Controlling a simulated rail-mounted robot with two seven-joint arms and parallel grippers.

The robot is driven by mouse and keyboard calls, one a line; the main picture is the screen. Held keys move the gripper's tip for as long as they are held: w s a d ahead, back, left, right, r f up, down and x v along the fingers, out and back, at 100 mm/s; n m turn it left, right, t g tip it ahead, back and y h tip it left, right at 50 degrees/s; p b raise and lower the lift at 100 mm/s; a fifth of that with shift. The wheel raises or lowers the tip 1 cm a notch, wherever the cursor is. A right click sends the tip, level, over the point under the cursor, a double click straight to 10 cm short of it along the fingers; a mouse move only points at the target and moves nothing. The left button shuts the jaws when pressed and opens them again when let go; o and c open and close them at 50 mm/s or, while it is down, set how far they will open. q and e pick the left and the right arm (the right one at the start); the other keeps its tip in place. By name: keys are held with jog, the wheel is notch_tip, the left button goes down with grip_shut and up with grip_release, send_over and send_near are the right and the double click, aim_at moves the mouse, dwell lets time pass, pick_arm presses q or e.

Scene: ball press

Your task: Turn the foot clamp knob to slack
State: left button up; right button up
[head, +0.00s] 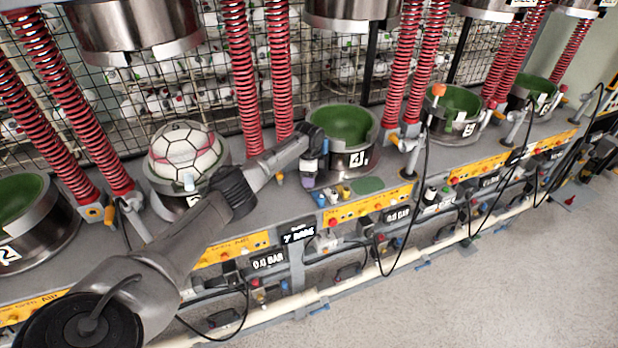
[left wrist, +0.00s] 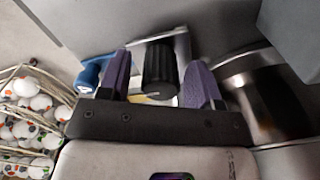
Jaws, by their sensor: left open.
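A black ribbed knob (left wrist: 159,70), which looks like the foot clamp knob, stands on a pale metal bracket (left wrist: 181,46) in the left wrist view. My left gripper (left wrist: 159,82) is open, with one purple finger on each side of the knob. Gaps show between the knob and both fingers. In the head view my left gripper (head: 311,172) points down in front of the green-lined cup marked 4 (head: 352,160). The knob cannot be made out there behind the gripper. My right gripper is in neither view.
A blue part (left wrist: 91,74) sits close beside the left finger in the left wrist view. A ball (head: 185,150) rests in the cup to the left. Red springs (head: 240,80) rise behind. Small blue and white fittings (head: 325,197) and a yellow panel (head: 368,206) lie in front.

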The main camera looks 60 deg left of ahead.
pick_arm(q)
jog(key=shift+f, duration=0.3)
jog(key=shift+r, duration=0.1)
jog(key=c, duration=0.9)
